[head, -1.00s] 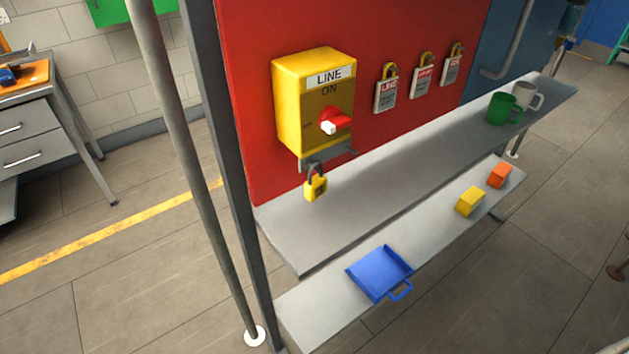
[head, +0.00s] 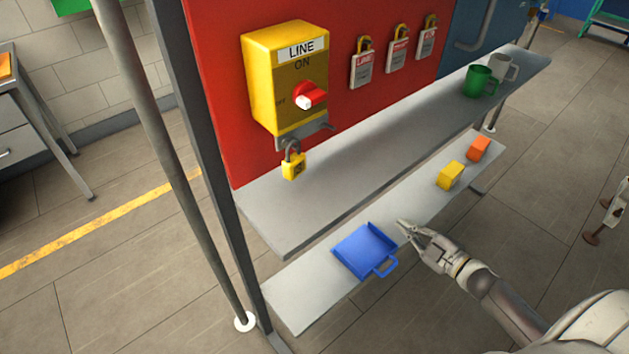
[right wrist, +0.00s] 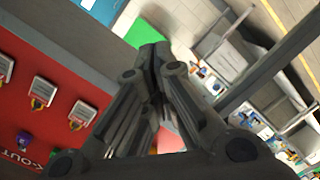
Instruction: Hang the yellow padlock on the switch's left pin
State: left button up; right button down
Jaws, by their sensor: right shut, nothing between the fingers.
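The yellow padlock (head: 292,166) hangs by its dark shackle under the yellow switch box (head: 289,85). It is at the left end of the grey bracket (head: 305,136) below the box, where the left pin is; the pin itself is too small to make out. The switch has a red handle (head: 312,95). My right gripper (head: 403,226) is shut and empty, just right of the blue dustpan and apart from the padlock. Its closed fingers (right wrist: 152,52) also show in the right wrist view. My left gripper is not in view.
The upper grey shelf (head: 345,165) bears a green mug (head: 480,82) and a grey mug (head: 503,68). The lower shelf (head: 300,296) holds a blue dustpan (head: 362,250), a yellow block (head: 450,175) and an orange block (head: 478,149). Tagged padlocks (head: 362,70) hang on the red board.

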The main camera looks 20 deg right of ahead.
aim_at(294, 158)
jog(key=a+r+n+g+y, duration=0.1)
jog(key=a+r+n+y, duration=0.25)
jog(key=r, duration=0.35)
jog(key=a+r+n+y, duration=0.3)
jog(key=r+n, duration=0.2)
jog(key=r, duration=0.3)
jog(key=s+a+r+n+g+y, duration=0.5)
jog(key=s+a+r+n+g, duration=0.15)
jog(key=a+r+n, duration=0.2)
jog(key=w+a+p, duration=0.4)
jog(key=w+a, duration=0.5)
jog(key=shift+a+r+n+g+p, duration=0.15)
jog(key=shift+a+n+g+p, duration=0.15)
jog(key=shift+a+g+p, duration=0.1)
